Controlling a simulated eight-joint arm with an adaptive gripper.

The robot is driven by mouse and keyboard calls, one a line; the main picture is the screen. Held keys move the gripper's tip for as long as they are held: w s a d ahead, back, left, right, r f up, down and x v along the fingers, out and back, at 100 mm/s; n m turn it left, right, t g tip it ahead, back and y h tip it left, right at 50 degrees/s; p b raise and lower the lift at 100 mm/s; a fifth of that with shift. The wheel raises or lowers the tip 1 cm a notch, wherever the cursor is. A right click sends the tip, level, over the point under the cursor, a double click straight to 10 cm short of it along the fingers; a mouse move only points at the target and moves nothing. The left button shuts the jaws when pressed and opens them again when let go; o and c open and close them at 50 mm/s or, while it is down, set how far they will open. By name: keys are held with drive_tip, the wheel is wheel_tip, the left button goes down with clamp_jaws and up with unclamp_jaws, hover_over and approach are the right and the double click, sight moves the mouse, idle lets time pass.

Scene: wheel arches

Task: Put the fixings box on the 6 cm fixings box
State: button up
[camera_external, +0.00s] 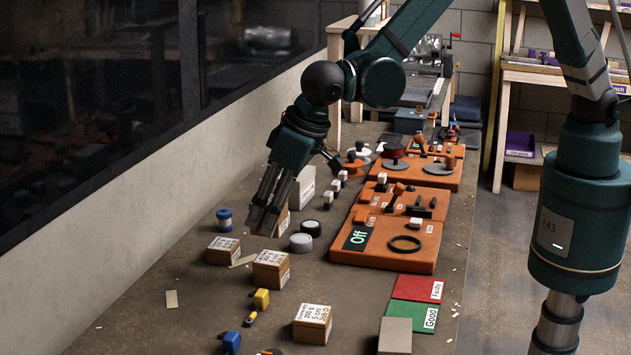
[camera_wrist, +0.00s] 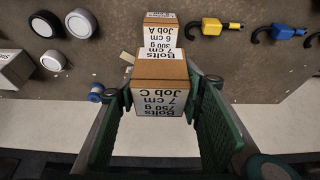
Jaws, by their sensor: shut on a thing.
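My gripper (camera_external: 265,218) is shut on a cardboard fixings box (camera_wrist: 160,98) with a white label reading Bolts, 750 g, 7 cm, Job C. In the external view the fingers cover most of this box (camera_external: 284,223). The 6 cm fixings box (camera_wrist: 160,33), labelled Job A, 300 g, lies beyond the held box in the wrist view, partly hidden by it. It appears to be the middle box (camera_external: 271,269) in the external view, standing on the bench nearer the camera than my gripper. I cannot tell how high the held box is above the bench.
Another box (camera_external: 223,251) stands at left, near a blue spool (camera_external: 224,220). A 5 cm Job D box (camera_external: 312,324) stands in front.

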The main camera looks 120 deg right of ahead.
drive_tip(key=shift+f, duration=1.15)
drive_tip(key=shift+f, duration=0.1)
drive_tip(key=shift+f, duration=1.8)
drive_tip(key=shift+f, duration=0.15)
drive_tip(key=o, duration=1.3)
drive_tip(key=shift+o, duration=0.2)
drive_tip(key=v, duration=1.2)
